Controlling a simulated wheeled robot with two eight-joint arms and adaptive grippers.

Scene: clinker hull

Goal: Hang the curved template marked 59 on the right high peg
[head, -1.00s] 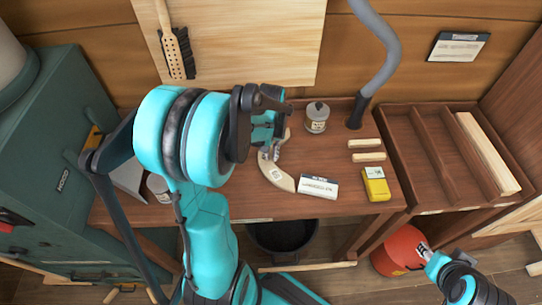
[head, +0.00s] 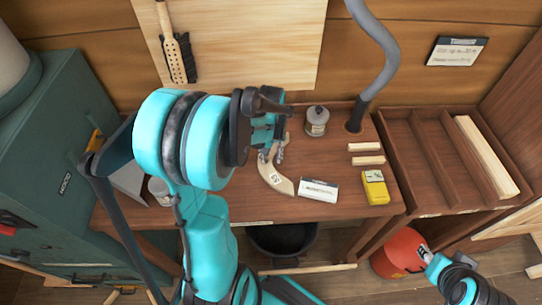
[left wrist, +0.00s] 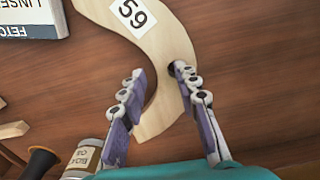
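The curved template (head: 276,181), pale wood with a white label reading 59, lies flat on the brown bench; it also shows in the left wrist view (left wrist: 160,40). My left gripper (head: 272,154) is over its far end. In the left wrist view my left gripper (left wrist: 157,73) is open, one finger by the template's inner curve and the other over its outer edge, near a dark hole. Whether the fingers touch it, I cannot tell. My right gripper (head: 424,251) is low at the right, its fingers unclear. I cannot make out the right high peg.
A labelled box (head: 318,190) lies close beside the template. A grey can (head: 317,120), a yellow box (head: 375,187) and wood blocks (head: 366,147) are on the bench. A pale board (head: 240,40) with a hanging perforated paddle (head: 169,42) is behind.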

